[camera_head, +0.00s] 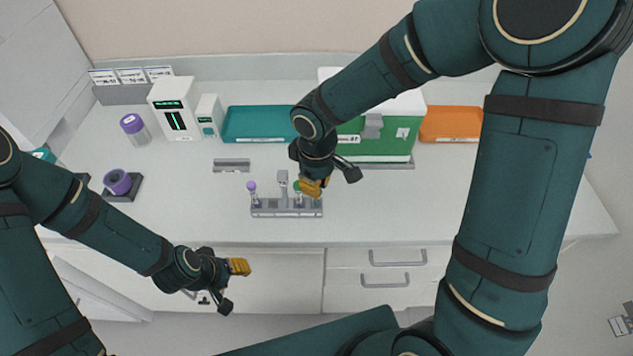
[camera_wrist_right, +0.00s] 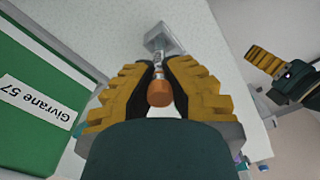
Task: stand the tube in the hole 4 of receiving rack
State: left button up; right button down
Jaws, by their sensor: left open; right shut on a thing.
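My right gripper (camera_head: 314,187) is at the right end of a grey rack (camera_head: 270,211) on the counter. In the right wrist view its yellow fingers (camera_wrist_right: 158,90) are shut on a tube with an orange-brown cap (camera_wrist_right: 160,93). A purple-capped tube (camera_head: 252,188) stands at the rack's left end. A green-capped tube (camera_head: 298,188) stands close to my right gripper. A grey post (camera_head: 283,182) rises from the rack. My left gripper (camera_head: 240,267) is open and empty, in front of the counter.
A small grey holder (camera_head: 231,165) lies behind the rack. A teal tray (camera_head: 258,124), green box (camera_head: 378,143) and orange tray (camera_head: 449,124) stand at the back. White devices (camera_head: 175,108) and purple-topped items (camera_head: 118,182) are on the left. The counter right of the rack is clear.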

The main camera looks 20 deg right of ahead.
jog(key=shift+f, duration=0.2)
jog(key=c, duration=1.1)
grip_release()
jog(key=shift+o, duration=0.2)
notch_tip(320, 180, up, 12)
jog(key=shift+r, duration=0.1)
